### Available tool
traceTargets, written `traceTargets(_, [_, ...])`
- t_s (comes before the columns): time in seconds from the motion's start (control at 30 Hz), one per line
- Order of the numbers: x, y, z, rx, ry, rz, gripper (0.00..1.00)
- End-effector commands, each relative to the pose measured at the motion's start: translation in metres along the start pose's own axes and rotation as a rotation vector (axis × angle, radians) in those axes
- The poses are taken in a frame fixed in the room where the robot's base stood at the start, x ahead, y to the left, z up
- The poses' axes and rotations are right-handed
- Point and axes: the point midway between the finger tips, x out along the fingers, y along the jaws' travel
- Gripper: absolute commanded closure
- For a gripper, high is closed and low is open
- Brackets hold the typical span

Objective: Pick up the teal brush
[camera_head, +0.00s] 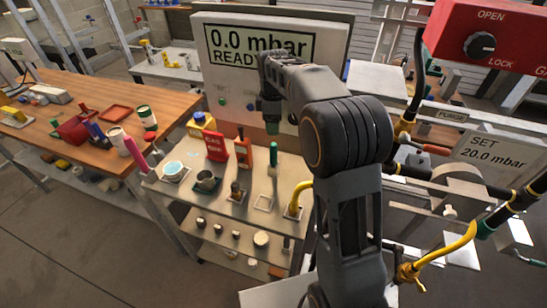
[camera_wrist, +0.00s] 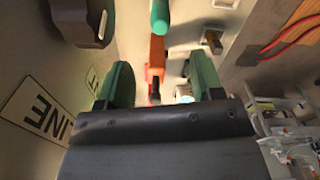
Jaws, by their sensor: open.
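The teal brush (camera_head: 273,155) stands upright on the top shelf of a metal cart, its teal handle up. A teal rounded end (camera_wrist: 160,15), probably the brush handle, shows at the top of the wrist view. My gripper (camera_head: 270,118) is above the cart, in front of the grey panel and higher than the brush. In the wrist view my gripper (camera_wrist: 160,85) has its two green fingers spread apart. Nothing is held between them. The teal end lies beyond the fingertips, apart from them.
An orange tool (camera_head: 243,150) and a red can (camera_head: 215,146) stand left of the brush. A yellow hooked piece (camera_head: 298,197) stands to its right. The display panel (camera_head: 228,105) rises behind the cart. A wooden table (camera_head: 75,120) is at the left.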

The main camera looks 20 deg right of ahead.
Motion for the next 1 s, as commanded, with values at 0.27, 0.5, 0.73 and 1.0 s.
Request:
traceTargets(0.27, [0.047,0.0,0.0,0.001,-0.001,-0.002,0.39])
traceTargets(0.5, [0.064,0.0,0.0,0.001,0.0,0.0,0.39])
traceTargets(0.73, [0.087,-0.001,0.001,0.002,-0.001,-0.003,0.39])
traceTargets(1.0, [0.115,-0.001,0.0,0.001,0.001,0.0,0.39])
